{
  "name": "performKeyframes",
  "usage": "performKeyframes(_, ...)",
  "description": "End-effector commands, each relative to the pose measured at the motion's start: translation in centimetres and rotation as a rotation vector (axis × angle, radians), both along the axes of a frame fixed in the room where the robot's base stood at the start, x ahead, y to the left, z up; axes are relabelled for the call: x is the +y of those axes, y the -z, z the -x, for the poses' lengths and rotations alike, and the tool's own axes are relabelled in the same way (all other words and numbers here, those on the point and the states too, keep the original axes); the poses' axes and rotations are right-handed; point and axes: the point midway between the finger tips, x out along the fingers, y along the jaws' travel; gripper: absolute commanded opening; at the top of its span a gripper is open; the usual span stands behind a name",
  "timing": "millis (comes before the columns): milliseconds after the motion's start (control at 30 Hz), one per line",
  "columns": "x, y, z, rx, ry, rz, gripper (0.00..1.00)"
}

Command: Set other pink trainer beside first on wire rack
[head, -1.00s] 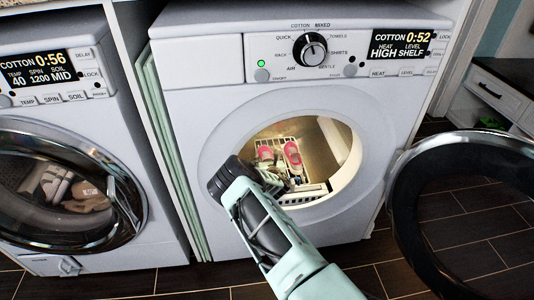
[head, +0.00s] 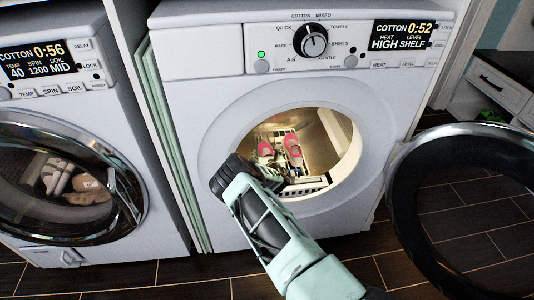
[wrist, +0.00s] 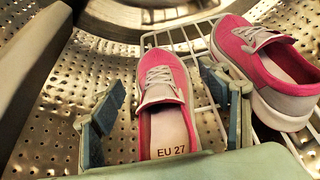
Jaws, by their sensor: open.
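Two pink trainers with pale soles rest side by side on the white wire rack (wrist: 204,118) inside the dryer drum. The left trainer (wrist: 167,88) has "EU 27" on its insole and its heel faces my gripper. The right trainer (wrist: 270,62) lies at an angle with its heel to the lower right. Both also show through the dryer door opening in the head view, left one (head: 265,149) and right one (head: 293,148). My gripper (wrist: 165,112) is open, with one finger on each side of the left trainer; gaps show beside the shoe. My wrist hides part of the rack in the head view.
The dryer's round door (head: 405,212) hangs open at the right. The perforated drum wall (wrist: 60,125) surrounds the rack closely.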

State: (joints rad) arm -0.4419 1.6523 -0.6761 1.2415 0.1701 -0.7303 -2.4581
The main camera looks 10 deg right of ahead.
Motion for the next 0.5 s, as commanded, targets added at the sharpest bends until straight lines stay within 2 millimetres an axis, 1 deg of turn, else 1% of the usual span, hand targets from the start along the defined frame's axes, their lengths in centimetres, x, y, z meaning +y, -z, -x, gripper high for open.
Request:
performKeyframes(67,0.0,-0.2,0.0,0.0,0.0,0.0,0.69)
performKeyframes(167,0.1,-1.1,-0.1,-0.001,-0.001,0.001,0.69)
performKeyframes(267,0.1,-2.8,-0.1,-0.002,0.0,0.0,0.69)
performKeyframes(300,0.1,-3.7,-0.1,-0.003,-0.001,0.001,0.69)
performKeyframes(500,0.1,-7.5,-0.1,-0.002,0.0,0.001,0.69)
